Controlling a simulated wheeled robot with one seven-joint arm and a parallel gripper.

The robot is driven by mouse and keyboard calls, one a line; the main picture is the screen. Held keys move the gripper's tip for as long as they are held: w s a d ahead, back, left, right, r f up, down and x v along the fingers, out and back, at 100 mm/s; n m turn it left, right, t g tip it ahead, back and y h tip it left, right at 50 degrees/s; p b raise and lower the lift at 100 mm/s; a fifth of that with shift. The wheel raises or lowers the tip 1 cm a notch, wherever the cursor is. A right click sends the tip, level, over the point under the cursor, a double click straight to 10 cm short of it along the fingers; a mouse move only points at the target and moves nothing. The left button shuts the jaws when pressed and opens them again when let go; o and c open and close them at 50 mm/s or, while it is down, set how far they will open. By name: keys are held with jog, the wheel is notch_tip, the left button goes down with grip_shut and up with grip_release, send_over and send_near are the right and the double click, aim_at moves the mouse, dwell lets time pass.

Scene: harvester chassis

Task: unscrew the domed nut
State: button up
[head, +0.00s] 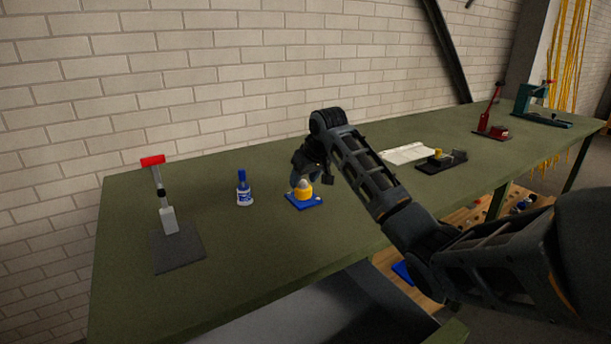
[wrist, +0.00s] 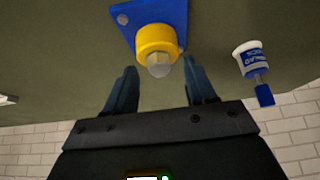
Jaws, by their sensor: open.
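The domed nut (head: 304,184) is a pale grey cap on top of a yellow round body (head: 303,193), which stands on a blue base plate (head: 304,202) on the green table. In the wrist view the domed nut (wrist: 159,66) shows in front of the yellow body (wrist: 157,42). My gripper (wrist: 160,78) is open, with one finger to each side of the nut in that view.
A red-handled tool (head: 164,195) stands on a dark mat further left. Bare table (head: 235,245) lies in front.

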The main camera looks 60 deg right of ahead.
jog(key=shift+c, duration=0.2)
grip_shut()
jog(key=shift+c, duration=1.2)
grip_release()
jog(key=shift+w+d, duration=0.15)
jog(key=shift+w, duration=0.1)
jog(key=shift+w+d, duration=0.1)
jog(key=shift+c, duration=0.3)
grip_shut()
jog(key=shift+r+n+t+y+p, duration=0.1)
jog(key=shift+n+t+y+p, duration=0.5)
jog(key=shift+n, duration=0.8)
jog(key=shift+n+y, duration=0.7)
jog(key=shift+n, duration=0.5)
